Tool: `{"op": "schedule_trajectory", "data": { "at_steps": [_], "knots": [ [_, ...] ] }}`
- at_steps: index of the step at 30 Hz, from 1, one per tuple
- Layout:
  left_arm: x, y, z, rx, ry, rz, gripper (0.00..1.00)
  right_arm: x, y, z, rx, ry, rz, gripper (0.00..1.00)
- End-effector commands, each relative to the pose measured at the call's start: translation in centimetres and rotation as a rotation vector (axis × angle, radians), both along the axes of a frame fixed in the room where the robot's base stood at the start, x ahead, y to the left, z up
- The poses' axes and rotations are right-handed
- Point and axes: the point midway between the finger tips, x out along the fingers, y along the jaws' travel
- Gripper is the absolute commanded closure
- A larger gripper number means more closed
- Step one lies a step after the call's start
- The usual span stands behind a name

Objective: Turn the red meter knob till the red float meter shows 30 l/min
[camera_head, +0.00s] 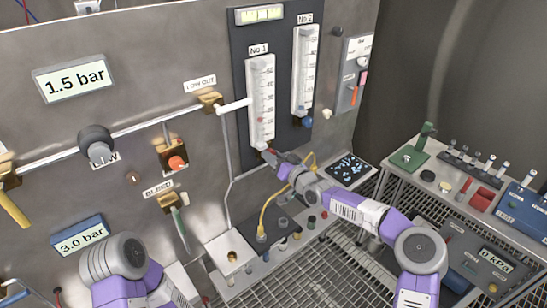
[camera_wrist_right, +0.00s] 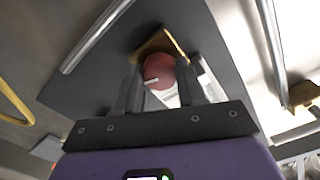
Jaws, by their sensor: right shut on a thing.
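The red meter knob (camera_wrist_right: 158,67) sits between the fingertips of my right gripper (camera_wrist_right: 165,85) in the wrist view. The right gripper is shut on it; a pale mark shows on the knob's face. In the head view my right gripper (camera_head: 268,153) reaches the foot of the No 1 float meter (camera_head: 262,90), largely hiding the knob. This meter is a white upright scale with a small red float (camera_head: 260,120) in its lower part; the exact reading is too small to tell. My left arm shows at the lower left, its gripper out of view.
The No 2 meter (camera_head: 305,70) with a blue knob (camera_head: 307,122) stands close on the right. A white pipe (camera_head: 235,105) meets the No 1 meter from the left. Below are a bench with a yellow cable (camera_head: 264,215) and a dark tray (camera_head: 349,169).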

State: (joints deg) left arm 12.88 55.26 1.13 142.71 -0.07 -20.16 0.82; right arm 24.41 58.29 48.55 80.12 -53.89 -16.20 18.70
Motion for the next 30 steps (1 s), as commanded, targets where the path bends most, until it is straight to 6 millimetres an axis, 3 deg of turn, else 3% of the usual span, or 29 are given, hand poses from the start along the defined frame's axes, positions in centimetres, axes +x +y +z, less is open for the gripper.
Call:
{"op": "schedule_trajectory", "data": {
  "at_steps": [1,2,6,20,30],
  "knots": [
    [0.0,0.0,0.0,0.0,0.0,0.0,1.0,0.01,-0.01,0.02,0.001,-0.001,0.0,0.91],
    [0.0,0.0,0.0,0.0,0.0,0.0,1.0,0.01,-0.01,0.02,0.0,-0.001,0.0,0.56],
    [0.0,0.0,0.0,0.0,0.0,0.0,1.0,0.0,0.0,0.01,-0.001,-0.001,0.0,0.35],
    [0.0,0.0,0.06,0.0,0.0,0.0,1.0,-0.02,0.06,0.11,-0.016,-0.014,0.001,0.35],
    [0.0,0.01,-0.07,0.0,0.0,0.0,1.0,-0.06,0.14,0.04,-0.359,-0.263,0.0,0.35]
  ]
}}
